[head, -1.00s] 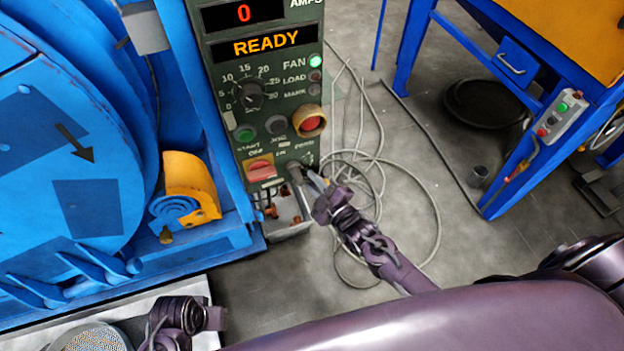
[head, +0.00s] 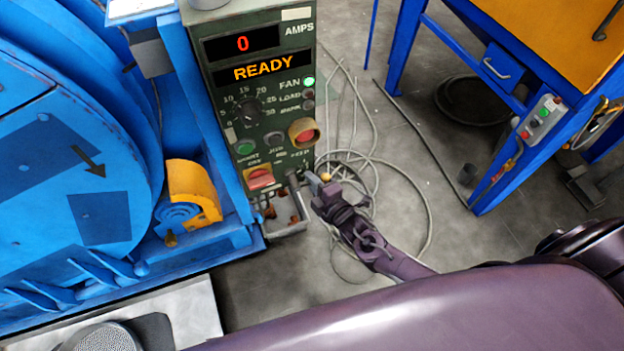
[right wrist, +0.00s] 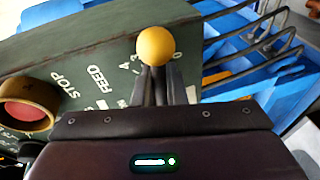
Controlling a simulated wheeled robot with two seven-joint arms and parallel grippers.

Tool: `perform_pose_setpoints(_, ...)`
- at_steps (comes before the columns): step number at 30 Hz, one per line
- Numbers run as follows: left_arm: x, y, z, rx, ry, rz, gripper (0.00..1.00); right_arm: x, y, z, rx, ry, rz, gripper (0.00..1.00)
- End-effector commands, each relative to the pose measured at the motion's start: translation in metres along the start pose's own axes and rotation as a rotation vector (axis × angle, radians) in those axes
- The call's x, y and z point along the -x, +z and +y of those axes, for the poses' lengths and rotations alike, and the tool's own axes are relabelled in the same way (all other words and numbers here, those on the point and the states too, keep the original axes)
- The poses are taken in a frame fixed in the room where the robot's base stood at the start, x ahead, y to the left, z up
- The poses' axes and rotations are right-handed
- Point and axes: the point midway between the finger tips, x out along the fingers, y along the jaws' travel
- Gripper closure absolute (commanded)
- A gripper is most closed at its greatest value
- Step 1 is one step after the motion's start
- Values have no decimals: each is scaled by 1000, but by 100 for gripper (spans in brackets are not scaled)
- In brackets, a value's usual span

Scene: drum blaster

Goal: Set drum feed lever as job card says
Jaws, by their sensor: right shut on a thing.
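The feed lever shows as a yellow ball knob (right wrist: 156,46) in the right wrist view, between my right gripper's two dark fingers (right wrist: 160,85). The white FEED lettering and part of a number scale lie beside it on the green panel. The lever's exact setting is hidden by the fingers. In the head view my right gripper (head: 318,186) is shut on the lever at the lower right of the green control panel (head: 270,110), and the yellow knob (head: 325,177) shows just beyond it. The panel displays read 0 and READY. My left gripper is not in view.
The big blue drum machine (head: 75,150) stands left of the panel. A red emergency-type button (head: 303,134) and a red switch (head: 260,177) are close to the lever. Loose grey cable (head: 428,220) lies on the floor. A blue-legged bench (head: 500,150) stands right.

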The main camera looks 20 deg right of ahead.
Motion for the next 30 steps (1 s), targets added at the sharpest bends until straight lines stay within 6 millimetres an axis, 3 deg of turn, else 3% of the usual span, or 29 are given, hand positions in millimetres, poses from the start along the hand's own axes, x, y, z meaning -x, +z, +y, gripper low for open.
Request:
perform_pose_setpoints(13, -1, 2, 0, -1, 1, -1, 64, 0, 0, 0, 10, -3, -1, 100)
perform_pose_setpoints(14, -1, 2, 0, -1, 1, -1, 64, 0, 0, 0, 10, -3, -1, 86)
perform_pose_setpoints(18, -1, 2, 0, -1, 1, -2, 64, 0, 0, 0, 9, -3, -1, 69)
perform_pose_setpoints(26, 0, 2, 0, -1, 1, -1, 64, 1, 0, 0, 9, -3, -1, 69)
perform_pose_setpoints(30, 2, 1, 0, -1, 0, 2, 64, 13, 0, 0, 10, -5, -1, 69)
